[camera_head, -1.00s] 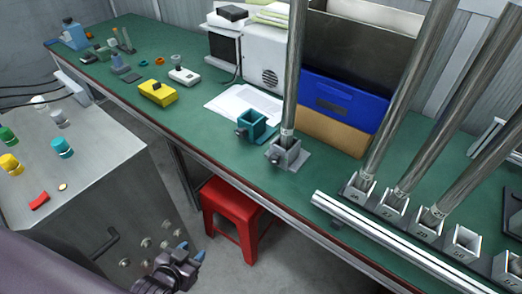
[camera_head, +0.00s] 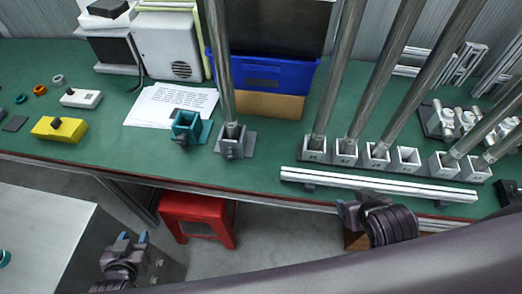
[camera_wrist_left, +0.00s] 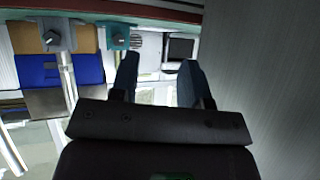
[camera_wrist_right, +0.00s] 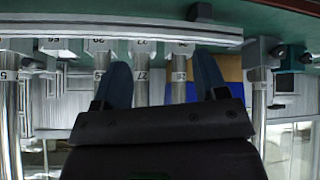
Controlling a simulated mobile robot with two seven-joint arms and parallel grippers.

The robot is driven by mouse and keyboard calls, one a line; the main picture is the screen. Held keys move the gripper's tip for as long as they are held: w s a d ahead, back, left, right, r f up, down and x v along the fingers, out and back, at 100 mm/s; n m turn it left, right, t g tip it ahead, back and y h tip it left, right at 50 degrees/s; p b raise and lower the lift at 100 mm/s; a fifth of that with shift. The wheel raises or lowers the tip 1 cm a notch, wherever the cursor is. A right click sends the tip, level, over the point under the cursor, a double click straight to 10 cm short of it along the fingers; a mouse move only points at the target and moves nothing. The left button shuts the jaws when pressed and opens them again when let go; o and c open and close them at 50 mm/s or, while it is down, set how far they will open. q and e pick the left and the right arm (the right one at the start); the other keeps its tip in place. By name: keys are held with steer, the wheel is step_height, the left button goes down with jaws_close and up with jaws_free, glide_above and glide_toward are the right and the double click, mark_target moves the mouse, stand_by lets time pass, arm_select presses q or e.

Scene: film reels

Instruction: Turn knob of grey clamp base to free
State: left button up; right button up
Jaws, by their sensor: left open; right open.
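The grey clamp base (camera_head: 235,143) stands near the table's front edge and holds an upright metal pole (camera_head: 219,70). Its dark knob (camera_head: 230,153) faces the front edge. The base also shows upside down in the left wrist view (camera_wrist_left: 57,30) and at the right of the right wrist view (camera_wrist_right: 260,52). My left gripper (camera_head: 133,238) is open and empty, in front of the table and left of the red stool, well apart from the base. My right gripper (camera_head: 346,207) is open and empty at the front edge, right of the base; its fingers are partly hidden in the head view.
A teal clamp base (camera_head: 188,127) stands just left of the grey one. A blue bin (camera_head: 262,75) is behind. A row of numbered sockets with poles and a long metal rail (camera_head: 380,184) lie to the right. A red stool (camera_head: 198,211) stands below the edge.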

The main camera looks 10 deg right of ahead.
steer(key=w+a+r+t+p, duration=0.2)
steer(key=w+a+r+t, duration=0.5)
steer(key=w+a+r, duration=0.45)
steer(key=w+a+r+n+t+y, duration=0.4)
steer(key=a+r+n+t+y, duration=0.15)
steer(key=a+r, duration=0.65)
steer(key=s+a+r+n+g+y, duration=0.2)
steer(key=s+a+n+g+y, duration=0.1)
steer(key=a+n+y, duration=0.4)
steer(key=s+a+r+n+g+y, duration=0.1)
steer(key=s+a+n+g+y, duration=0.3)
steer(key=a+y, duration=0.4)
steer(key=s+a+f+n+g+y, duration=0.1)
steer(key=s+a+f+n+g, duration=0.2)
steer(key=s+a+n+g, duration=0.45)
steer(key=s+a+f+n+g+h, duration=0.4)
steer(key=f+n+g+h, duration=0.1)
steer(key=f+n+g, duration=0.3)
steer(key=t+h, duration=1.1)
steer(key=h, duration=0.8)
glide_toward(228, 156)
steer(key=shift+y, duration=0.25)
steer(key=x, duration=0.7)
steer(key=shift+w+d+f, duration=0.2)
steer(key=shift+d, duration=0.1)
steer(key=shift+b+x, duration=0.3)
steer(key=shift+x, duration=0.55)
